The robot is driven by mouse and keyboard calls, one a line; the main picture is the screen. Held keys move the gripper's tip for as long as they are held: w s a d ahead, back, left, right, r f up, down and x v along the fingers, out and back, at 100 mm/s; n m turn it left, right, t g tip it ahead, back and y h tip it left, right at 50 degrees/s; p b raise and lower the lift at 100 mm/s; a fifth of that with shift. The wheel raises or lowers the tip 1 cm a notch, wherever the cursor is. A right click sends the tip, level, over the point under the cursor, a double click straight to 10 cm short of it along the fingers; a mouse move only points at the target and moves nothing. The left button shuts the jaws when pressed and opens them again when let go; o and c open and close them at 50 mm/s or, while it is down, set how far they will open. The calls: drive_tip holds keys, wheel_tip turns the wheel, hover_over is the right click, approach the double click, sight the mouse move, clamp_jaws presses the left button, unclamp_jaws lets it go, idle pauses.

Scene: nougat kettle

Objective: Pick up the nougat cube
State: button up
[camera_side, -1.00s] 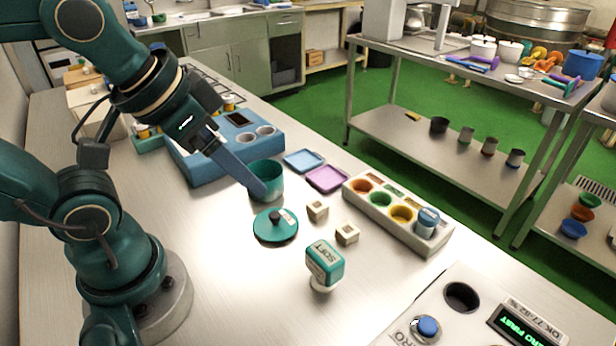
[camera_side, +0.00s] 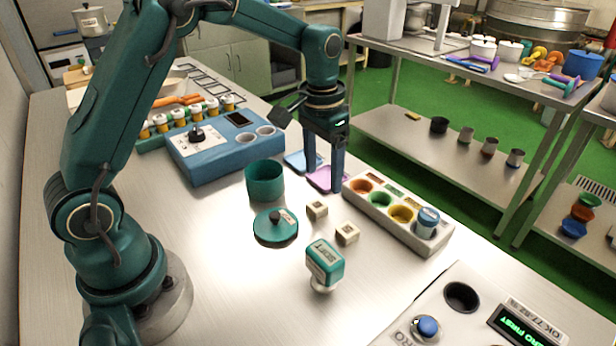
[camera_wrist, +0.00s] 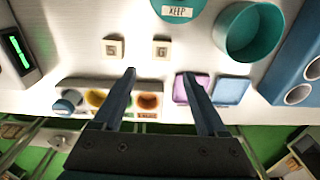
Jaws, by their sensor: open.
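Two small cream cubes sit on the steel table, one nearer the green pot (camera_side: 317,210) and one nearer the stamp (camera_side: 347,234). In the wrist view their tops carry dark marks that look like an S on the left cube (camera_wrist: 113,49) and a G on the right cube (camera_wrist: 161,50). I cannot tell which of them is the nougat cube. My gripper (camera_side: 324,194) is open and empty, pointing down above the table behind the cubes, near the purple tray. In the wrist view, the fingertips (camera_wrist: 159,75) are apart and the cubes show beyond them.
The green pot (camera_side: 265,181) and its lid (camera_side: 275,229) stand left of the cubes. A pale rack with coloured wells (camera_side: 381,221) is to the right. A teal stamp (camera_side: 324,262) stands in front. Purple (camera_side: 322,183) and blue (camera_side: 296,165) trays lie behind.

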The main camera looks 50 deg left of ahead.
sight(319, 204)
drive_tip(key=shift+s+a+f+g, duration=0.1)
drive_tip(key=shift+s+f+g, duration=0.05)
drive_tip(key=shift+f, duration=0.4)
drive_tip(key=shift+s+f+g, duration=0.15)
drive_tip(key=shift+f, duration=2.8)
clamp_jaws()
